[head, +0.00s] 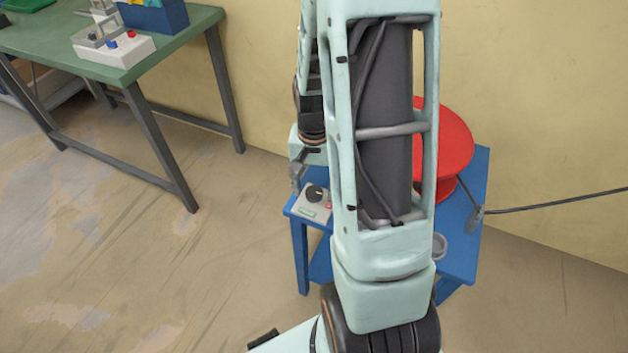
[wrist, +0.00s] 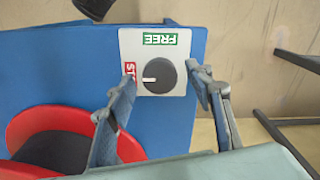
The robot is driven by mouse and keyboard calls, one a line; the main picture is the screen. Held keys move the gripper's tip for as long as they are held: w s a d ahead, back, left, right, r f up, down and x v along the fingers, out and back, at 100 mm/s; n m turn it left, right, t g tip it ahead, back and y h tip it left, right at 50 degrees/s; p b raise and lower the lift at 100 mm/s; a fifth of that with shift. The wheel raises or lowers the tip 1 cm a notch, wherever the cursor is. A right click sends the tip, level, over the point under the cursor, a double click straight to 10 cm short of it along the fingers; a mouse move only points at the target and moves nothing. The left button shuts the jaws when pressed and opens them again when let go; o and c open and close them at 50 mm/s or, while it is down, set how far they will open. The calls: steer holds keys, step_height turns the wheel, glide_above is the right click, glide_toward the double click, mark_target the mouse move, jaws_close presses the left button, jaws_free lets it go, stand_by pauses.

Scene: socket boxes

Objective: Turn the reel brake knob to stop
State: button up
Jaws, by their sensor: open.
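The reel brake knob (head: 316,193) is a round dark knob on a light plate at the left front corner of a blue table. In the wrist view the knob (wrist: 160,77) shows a white pointer mark on its left side, facing the red STOP label (wrist: 131,72). My left finger partly hides that label. A green FREE label (wrist: 160,39) is above the knob. My gripper (wrist: 161,72) is open, with one finger on each side of the knob and visible gaps. In the head view my gripper (head: 297,178) is just left of the knob plate.
A red cable reel (head: 452,140) stands on the blue table (head: 465,255), partly hidden by my arm. A dark cable (head: 560,202) runs off to the right. A green workbench (head: 40,42) with boxes stands at the upper left. The floor between is clear.

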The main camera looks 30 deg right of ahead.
mark_target(314, 191)
step_height(314, 191, up, 12)
stand_by(0.5)
steer(key=shift+w, duration=0.1)
